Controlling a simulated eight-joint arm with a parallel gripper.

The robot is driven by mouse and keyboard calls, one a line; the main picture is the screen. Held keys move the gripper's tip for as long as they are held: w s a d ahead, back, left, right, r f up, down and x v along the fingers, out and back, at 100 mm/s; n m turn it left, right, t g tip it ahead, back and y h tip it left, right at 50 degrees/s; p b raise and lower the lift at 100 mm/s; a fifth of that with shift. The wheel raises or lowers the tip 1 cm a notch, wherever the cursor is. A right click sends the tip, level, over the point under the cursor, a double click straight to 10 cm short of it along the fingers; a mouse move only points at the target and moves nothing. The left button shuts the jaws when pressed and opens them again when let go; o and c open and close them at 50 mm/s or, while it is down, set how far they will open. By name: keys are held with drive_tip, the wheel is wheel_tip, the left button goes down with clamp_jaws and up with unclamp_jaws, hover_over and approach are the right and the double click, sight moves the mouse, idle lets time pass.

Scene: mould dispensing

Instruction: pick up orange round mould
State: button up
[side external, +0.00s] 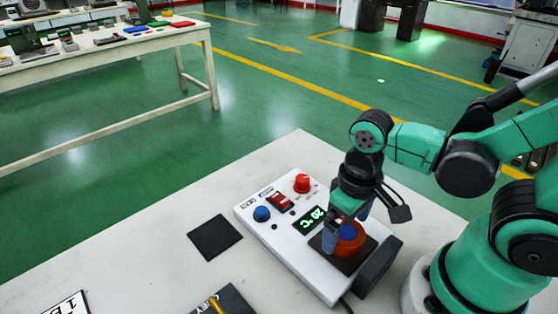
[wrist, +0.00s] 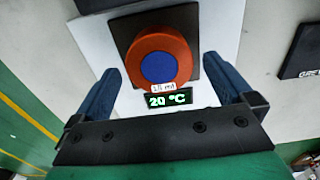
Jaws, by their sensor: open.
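The orange round mould (side external: 351,240) sits on the dark square plate (side external: 367,254) of a white heating device (side external: 290,250). It has a blue round centre. In the wrist view the mould (wrist: 182,46) lies ahead of the fingers, between their lines, with a small white label reading about 15 ml at its near edge. My gripper (side external: 342,232) is low over the plate, with the blue fingers beside the mould. In the wrist view the gripper (wrist: 168,85) is open, with one blue finger on each side and nothing between the tips that they touch. Contact is hard to judge in the side view.
The device has a display (side external: 311,220) reading 20 °C, a red knob (side external: 302,183), a blue knob (side external: 262,213) and a red switch (side external: 281,201). A black square pad (side external: 215,238) lies to the left. Another dark labelled pad (side external: 231,301) is in front. White table surface is clear between them.

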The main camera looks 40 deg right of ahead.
drive_tip(key=shift+f, duration=0.7)
drive_tip(key=c, duration=1.3)
